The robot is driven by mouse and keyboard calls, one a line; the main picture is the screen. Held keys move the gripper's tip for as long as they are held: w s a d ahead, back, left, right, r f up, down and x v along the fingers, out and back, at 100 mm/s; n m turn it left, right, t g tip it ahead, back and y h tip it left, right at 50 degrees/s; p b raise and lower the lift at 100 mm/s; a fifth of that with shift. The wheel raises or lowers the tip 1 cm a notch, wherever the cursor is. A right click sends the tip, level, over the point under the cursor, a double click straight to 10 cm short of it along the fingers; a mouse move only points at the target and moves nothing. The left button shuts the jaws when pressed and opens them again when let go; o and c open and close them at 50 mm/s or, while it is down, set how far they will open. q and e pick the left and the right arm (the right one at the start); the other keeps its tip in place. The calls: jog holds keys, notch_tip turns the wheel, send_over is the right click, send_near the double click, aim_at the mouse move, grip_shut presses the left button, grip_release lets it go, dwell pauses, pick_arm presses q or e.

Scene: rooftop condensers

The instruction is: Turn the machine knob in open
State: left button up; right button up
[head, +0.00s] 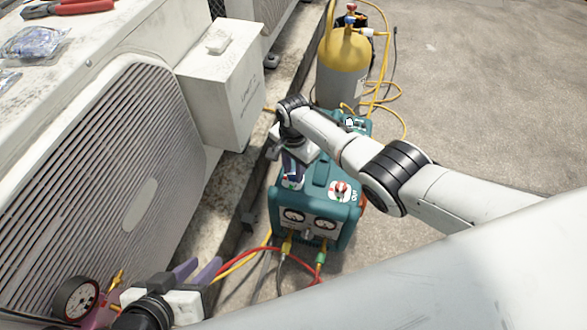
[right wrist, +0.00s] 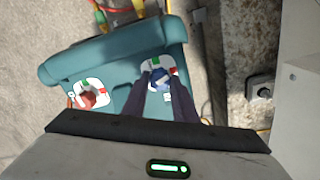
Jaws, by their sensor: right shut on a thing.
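The machine is a teal box (head: 318,212) on the ground with two round gauges on its front. In the right wrist view its top (right wrist: 125,62) shows two knobs. The blue knob (right wrist: 161,76) sits on a white plate with green and red marks, between the fingers of my right gripper (right wrist: 163,88), which is shut on it. The red knob (right wrist: 87,100) sits apart on its own plate, and also shows in the head view (head: 340,189). In the head view my right gripper (head: 291,178) reaches down onto the machine top. My left gripper (head: 203,268) is empty and open at the lower left.
A grey and yellow gas cylinder (head: 343,65) with yellow hoses stands behind the machine. A large white condenser (head: 120,150) with a grey box (head: 222,85) fills the left side. Red and yellow hoses run from the machine's front. A gauge (head: 75,298) is at the lower left. Open concrete lies right.

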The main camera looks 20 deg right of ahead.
jog(key=n, duration=0.3)
jog(key=shift+n, duration=1.3)
jog(key=n, duration=0.4)
jog(key=shift+n, duration=1.6)
jog(key=shift+w, duration=0.1)
jog(key=o, duration=1)
jog(key=shift+o, duration=0.2)
